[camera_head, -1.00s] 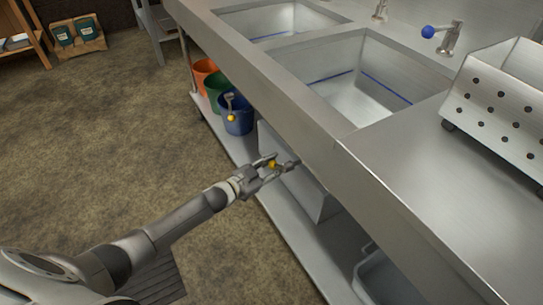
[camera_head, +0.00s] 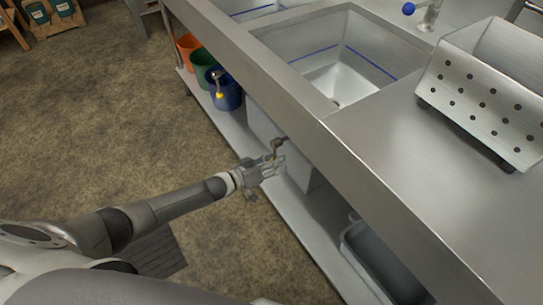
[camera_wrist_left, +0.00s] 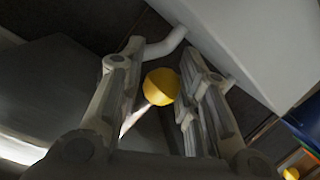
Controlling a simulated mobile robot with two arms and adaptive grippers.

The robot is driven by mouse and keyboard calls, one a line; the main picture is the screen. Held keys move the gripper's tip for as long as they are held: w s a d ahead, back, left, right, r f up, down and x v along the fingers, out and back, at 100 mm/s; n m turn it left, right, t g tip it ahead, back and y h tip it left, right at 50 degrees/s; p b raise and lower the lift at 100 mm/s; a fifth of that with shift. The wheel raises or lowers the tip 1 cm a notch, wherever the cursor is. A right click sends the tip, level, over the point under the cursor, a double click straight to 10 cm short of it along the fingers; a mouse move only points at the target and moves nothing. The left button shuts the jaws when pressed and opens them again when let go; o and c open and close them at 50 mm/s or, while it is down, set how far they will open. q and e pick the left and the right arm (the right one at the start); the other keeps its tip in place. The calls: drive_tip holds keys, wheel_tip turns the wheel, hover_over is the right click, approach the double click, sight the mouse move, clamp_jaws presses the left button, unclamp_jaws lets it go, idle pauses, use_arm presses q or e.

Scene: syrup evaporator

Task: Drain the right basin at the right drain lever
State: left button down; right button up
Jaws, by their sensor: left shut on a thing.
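The right basin (camera_head: 345,58) is a steel sink with a blue line along its walls; I cannot tell whether liquid is in it. The right drain lever (camera_head: 278,146) sticks out under the counter's front edge, below this basin. My left gripper (camera_head: 268,170) is at this lever, shut on it. In the left wrist view the lever's yellow knob (camera_wrist_left: 160,87) lies between the two fingers. The fingers partly hide the lever in the head view. The left drain lever (camera_head: 218,84), also with a yellow knob, hangs by the blue bucket. My right gripper is out of view.
Orange (camera_head: 188,47), green (camera_head: 202,62) and blue (camera_head: 230,97) buckets stand on the lower shelf, with a grey bin (camera_head: 370,260) farther right. A perforated steel box (camera_head: 490,100) sits on the counter (camera_head: 400,150).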

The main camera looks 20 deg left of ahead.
use_arm(q)
drive_tip(key=shift+d+r+n, duration=0.25)
drive_tip(key=shift+r+n, duration=0.15)
drive_tip(key=shift+n, duration=0.2)
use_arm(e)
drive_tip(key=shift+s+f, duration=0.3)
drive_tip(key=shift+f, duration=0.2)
use_arm(q)
drive_tip(key=c, duration=1.2)
unclamp_jaws()
drive_tip(key=shift+o, duration=0.8)
drive_tip(key=shift+s+f, duration=0.15)
drive_tip(key=shift+f, duration=0.05)
drive_tip(key=shift+s, duration=0.15)
drive_tip(key=v, duration=1.1)
drive_tip(key=shift+s+a, duration=0.25)
drive_tip(key=shift+a, duration=0.05)
